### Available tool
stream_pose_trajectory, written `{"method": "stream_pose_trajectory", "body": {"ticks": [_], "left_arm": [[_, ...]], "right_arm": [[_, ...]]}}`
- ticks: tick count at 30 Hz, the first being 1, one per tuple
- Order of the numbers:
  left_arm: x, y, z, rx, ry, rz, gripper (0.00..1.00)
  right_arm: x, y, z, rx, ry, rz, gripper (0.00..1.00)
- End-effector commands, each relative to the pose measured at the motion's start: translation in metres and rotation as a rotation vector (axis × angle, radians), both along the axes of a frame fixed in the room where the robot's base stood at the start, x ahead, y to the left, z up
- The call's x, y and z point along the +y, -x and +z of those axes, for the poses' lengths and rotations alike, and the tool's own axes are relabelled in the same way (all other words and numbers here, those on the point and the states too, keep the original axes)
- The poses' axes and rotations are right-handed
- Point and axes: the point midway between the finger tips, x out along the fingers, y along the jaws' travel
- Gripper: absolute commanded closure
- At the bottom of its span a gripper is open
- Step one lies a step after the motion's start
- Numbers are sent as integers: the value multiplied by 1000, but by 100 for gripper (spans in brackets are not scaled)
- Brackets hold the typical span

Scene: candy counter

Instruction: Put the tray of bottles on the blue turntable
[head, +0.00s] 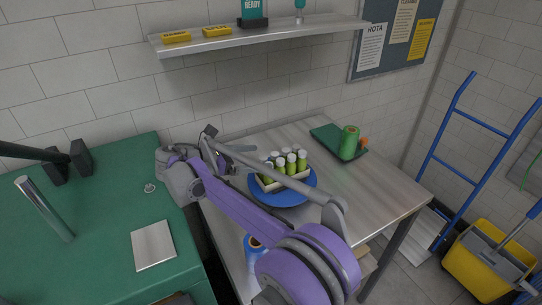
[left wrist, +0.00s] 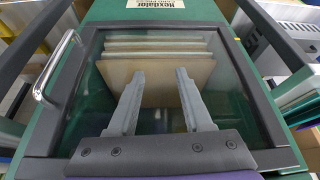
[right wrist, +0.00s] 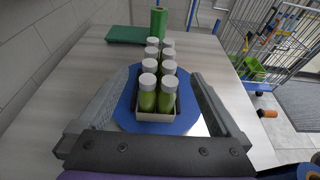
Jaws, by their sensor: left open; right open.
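The tray (head: 292,184) is a small cream box holding several green bottles (head: 290,163) with white caps, all upright. It sits on the round blue turntable (head: 285,198) on the table. In the right wrist view, the tray (right wrist: 155,117) rests on the turntable (right wrist: 128,112), whose blue rim shows around it. My right gripper (right wrist: 160,80) is open, its fingers on either side of the bottles and apart from them. In the head view it (head: 238,160) is at the tray's left, partly hidden by my arm. My left gripper (left wrist: 157,78) is open and empty before a glass-fronted green cabinet (left wrist: 230,100).
A green roll (head: 349,142) stands on a dark green tray (head: 325,135) at the table's back right. A wall shelf (head: 260,40) hangs above. A green counter (head: 100,215) is at left. A blue hand truck (head: 470,140) and yellow mop bucket (head: 485,265) stand right.

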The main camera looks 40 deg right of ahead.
Motion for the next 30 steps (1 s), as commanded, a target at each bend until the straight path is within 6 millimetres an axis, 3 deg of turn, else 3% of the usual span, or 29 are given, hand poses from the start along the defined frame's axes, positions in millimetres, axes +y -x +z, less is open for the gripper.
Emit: {"method": "stream_pose_trajectory", "body": {"ticks": [7,30], "left_arm": [[0,0,0,0,0,0,50],[0,0,0,0,0,0,50]], "right_arm": [[22,-2,7,-1,0,-1,0],[23,-2,7,-1,0,-1,0]]}}
